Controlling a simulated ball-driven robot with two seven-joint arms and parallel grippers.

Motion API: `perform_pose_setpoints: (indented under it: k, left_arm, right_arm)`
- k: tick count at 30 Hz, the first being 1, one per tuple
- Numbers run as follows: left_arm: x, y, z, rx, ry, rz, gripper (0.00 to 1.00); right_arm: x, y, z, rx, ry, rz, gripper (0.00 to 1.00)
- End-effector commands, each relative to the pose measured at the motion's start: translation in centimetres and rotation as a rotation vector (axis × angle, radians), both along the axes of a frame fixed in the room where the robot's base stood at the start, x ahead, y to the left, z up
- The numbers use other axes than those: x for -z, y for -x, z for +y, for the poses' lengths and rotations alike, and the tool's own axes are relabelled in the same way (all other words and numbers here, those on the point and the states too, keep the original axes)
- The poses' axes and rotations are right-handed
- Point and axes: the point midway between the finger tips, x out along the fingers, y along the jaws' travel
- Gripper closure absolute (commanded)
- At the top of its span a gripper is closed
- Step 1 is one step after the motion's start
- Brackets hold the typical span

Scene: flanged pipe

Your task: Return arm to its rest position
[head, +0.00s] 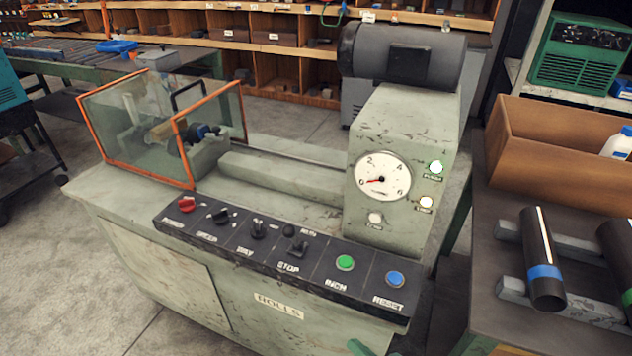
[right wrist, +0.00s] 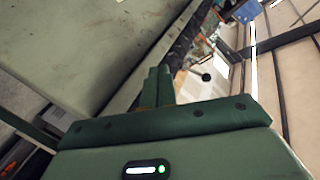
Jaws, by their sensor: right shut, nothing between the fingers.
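My right gripper (head: 358,346) shows only as a green tip at the bottom edge of the head view, in front of the machine's lower front panel. In the right wrist view its green fingers (right wrist: 160,85) are together, with nothing held between them. The rest of my right arm is mostly out of the head view. My left gripper is in neither view. The pale green machine (head: 275,310) stands in front of me, its control panel (head: 325,262) above the gripper tip.
A workbench (head: 478,262) at the right holds a wooden box (head: 555,150) and dark pipes, one with a blue band (head: 544,270). An orange-framed guard (head: 187,150) stands on the machine's left. Open floor (head: 45,245) lies at the left. Shelves (head: 262,60) line the back.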

Motion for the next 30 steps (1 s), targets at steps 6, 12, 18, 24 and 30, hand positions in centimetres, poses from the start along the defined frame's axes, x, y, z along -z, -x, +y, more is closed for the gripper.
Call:
perform_pose_setpoints:
  k: [6,12,18,24,30]
  left_arm:
    - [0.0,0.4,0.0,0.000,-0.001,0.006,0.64]
    - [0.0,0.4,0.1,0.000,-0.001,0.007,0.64]
    - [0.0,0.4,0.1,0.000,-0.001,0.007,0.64]
    - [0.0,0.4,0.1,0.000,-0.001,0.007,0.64]
    - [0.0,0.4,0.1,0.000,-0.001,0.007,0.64]
  right_arm:
    - [10.3,1.4,-5.8,0.011,0.407,0.073,1.00]
    - [22.7,10.0,-14.1,-0.054,0.849,0.317,1.00]
    - [30.3,25.2,-18.8,-0.195,1.074,0.655,1.00]
    - [32.0,36.6,-18.0,-0.242,1.060,0.887,1.00]
    - [31.9,39.4,-16.4,-0.243,1.026,0.931,1.00]
